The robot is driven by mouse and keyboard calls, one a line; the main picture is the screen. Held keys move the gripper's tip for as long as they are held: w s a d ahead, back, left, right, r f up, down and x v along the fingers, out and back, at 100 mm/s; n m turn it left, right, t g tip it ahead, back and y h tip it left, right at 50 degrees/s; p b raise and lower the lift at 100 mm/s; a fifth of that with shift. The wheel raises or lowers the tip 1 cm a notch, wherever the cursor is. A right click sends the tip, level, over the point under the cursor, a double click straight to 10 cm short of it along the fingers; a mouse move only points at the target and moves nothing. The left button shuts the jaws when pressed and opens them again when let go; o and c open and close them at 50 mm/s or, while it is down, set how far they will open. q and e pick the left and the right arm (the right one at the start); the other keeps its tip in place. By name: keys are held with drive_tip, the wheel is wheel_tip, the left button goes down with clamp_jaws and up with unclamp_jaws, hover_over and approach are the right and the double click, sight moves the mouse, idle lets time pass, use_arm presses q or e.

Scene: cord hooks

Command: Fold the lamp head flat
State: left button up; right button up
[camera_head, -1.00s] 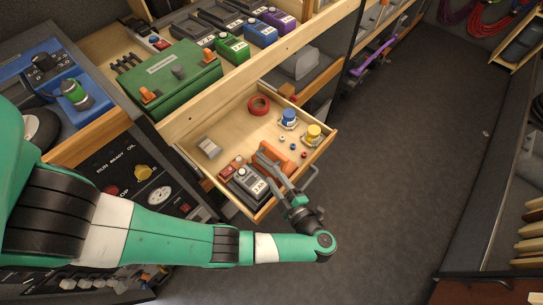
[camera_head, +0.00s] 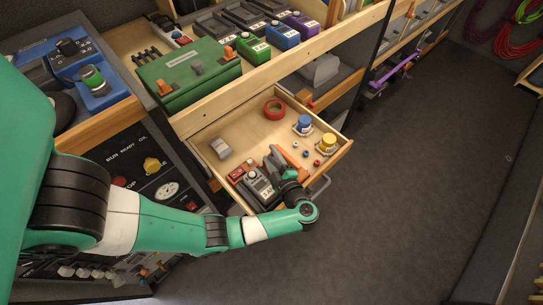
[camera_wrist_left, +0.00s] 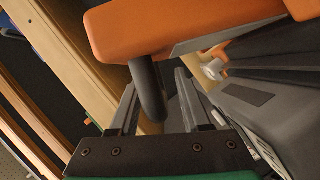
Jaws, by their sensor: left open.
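The orange thing (camera_head: 291,157), which I take to be the lamp, lies in the open drawer near its front right part, partly hidden by my left gripper. In the left wrist view its orange body (camera_wrist_left: 180,28) fills the top, with a dark rounded bar (camera_wrist_left: 149,92) below it. My left gripper (camera_head: 277,163) reaches down into the drawer beside the orange part. In the wrist view its two fingers (camera_wrist_left: 158,95) are apart, and the dark bar shows between them. I cannot tell whether they touch it. My right gripper is not in view.
The drawer (camera_head: 200,136) also holds a grey meter (camera_head: 262,188), a red device (camera_head: 238,173), a red tape ring (camera_head: 274,109), and blue (camera_head: 303,124) and yellow (camera_head: 326,144) knobbed pieces. A green case (camera_head: 188,75) stands above. Floor to the right is clear.

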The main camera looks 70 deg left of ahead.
use_arm(q)
drive_tip(key=shift+c, duration=0.2)
clamp_jaws()
drive_tip(key=shift+f, duration=0.1)
idle(1.1)
